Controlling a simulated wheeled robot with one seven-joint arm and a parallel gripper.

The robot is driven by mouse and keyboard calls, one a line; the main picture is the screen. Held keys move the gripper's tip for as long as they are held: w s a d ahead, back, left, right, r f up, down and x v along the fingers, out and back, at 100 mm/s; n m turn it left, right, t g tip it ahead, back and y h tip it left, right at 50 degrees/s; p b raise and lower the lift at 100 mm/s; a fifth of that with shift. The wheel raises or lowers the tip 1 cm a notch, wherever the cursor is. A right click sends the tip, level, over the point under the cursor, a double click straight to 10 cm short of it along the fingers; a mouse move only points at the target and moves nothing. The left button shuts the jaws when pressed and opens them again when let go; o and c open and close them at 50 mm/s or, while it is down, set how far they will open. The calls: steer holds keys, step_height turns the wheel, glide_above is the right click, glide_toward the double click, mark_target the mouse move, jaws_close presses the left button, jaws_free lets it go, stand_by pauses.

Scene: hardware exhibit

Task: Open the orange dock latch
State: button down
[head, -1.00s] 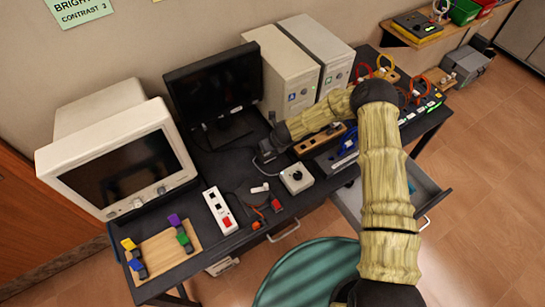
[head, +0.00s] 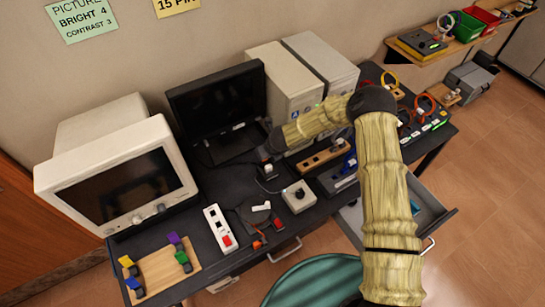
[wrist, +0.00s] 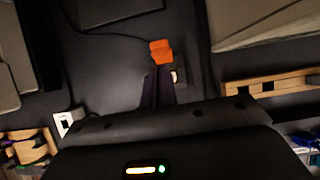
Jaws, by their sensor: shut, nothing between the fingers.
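A small orange latch piece (wrist: 161,52) shows in the wrist view, just beyond my fingertips and close to them. I cannot tell whether they touch it. My gripper (wrist: 160,76) has its dark fingers close together, shut with nothing held. In the head view my gripper (head: 268,172) is low over the dark desk, between the black monitor and the white knob box. The latch is too small to make out clearly there, and the dock body around it is hard to tell from the dark desk.
The black monitor (head: 222,110) stands behind my gripper, and beige computer towers (head: 285,82) stand behind and right. A white knob box (head: 299,196) is in front. A wooden block (head: 325,157) lies right. A white power strip (head: 219,227) lies front left. An open drawer (head: 432,205) juts out.

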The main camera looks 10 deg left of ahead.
steer(key=shift+d+r, duration=0.1)
steer(key=shift+r, duration=0.3)
steer(key=shift+d, duration=0.15)
steer(key=shift+w+f, duration=0.1)
